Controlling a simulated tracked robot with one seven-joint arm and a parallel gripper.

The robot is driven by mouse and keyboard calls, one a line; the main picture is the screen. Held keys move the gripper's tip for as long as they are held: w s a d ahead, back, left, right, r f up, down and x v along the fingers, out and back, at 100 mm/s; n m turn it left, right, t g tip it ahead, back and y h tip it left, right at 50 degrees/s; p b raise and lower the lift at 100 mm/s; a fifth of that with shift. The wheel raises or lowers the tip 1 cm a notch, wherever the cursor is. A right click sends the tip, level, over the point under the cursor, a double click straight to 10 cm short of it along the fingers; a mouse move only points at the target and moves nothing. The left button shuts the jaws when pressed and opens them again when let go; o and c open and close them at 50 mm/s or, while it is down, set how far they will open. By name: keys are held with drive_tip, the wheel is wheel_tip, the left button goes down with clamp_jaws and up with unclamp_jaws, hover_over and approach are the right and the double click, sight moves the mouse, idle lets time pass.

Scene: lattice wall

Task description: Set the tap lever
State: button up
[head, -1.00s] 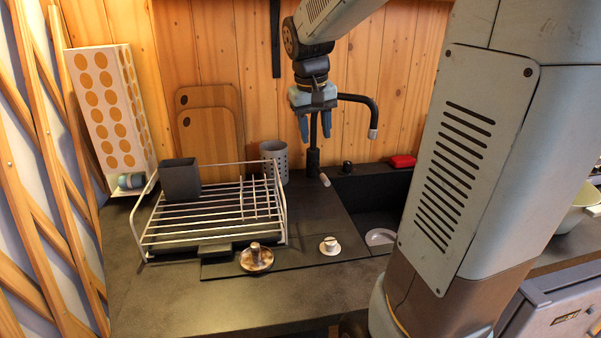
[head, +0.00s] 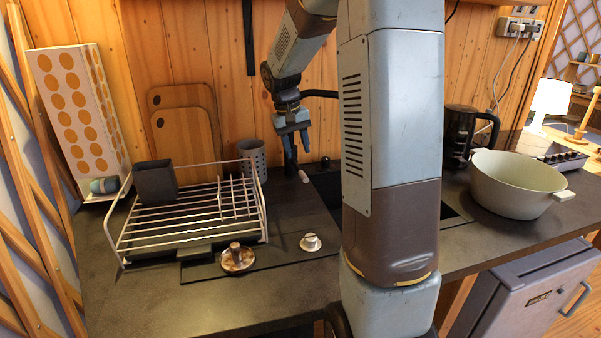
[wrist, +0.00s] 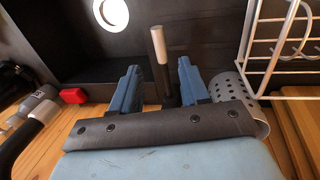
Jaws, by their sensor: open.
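The tap lever (wrist: 158,45) is a thin dark stick with a pale tip. In the wrist view it stands between my two blue fingers, with gaps on both sides. In the head view its pale tip (head: 303,176) shows just below my gripper (head: 297,154). My gripper (wrist: 158,66) is open, points down at the tap and holds nothing. The dark tap spout (head: 320,94) shows beside my wrist in the head view, partly hidden by my arm. The tap body is mostly hidden behind my fingers.
A wire dish rack (head: 190,210) with a dark cup (head: 155,182) stands left of the tap. A grey perforated holder (head: 252,158) is close beside my gripper. A large pot (head: 518,183) stands right.

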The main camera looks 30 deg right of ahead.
sight(303, 174)
drive_tip(key=f, duration=0.2)
drive_tip(key=d+f, duration=0.1)
drive_tip(key=f, duration=0.5)
drive_tip(key=shift+s+d+f, duration=0.15)
drive_tip(key=shift+d, duration=0.15)
clamp_jaws()
idle(0.3)
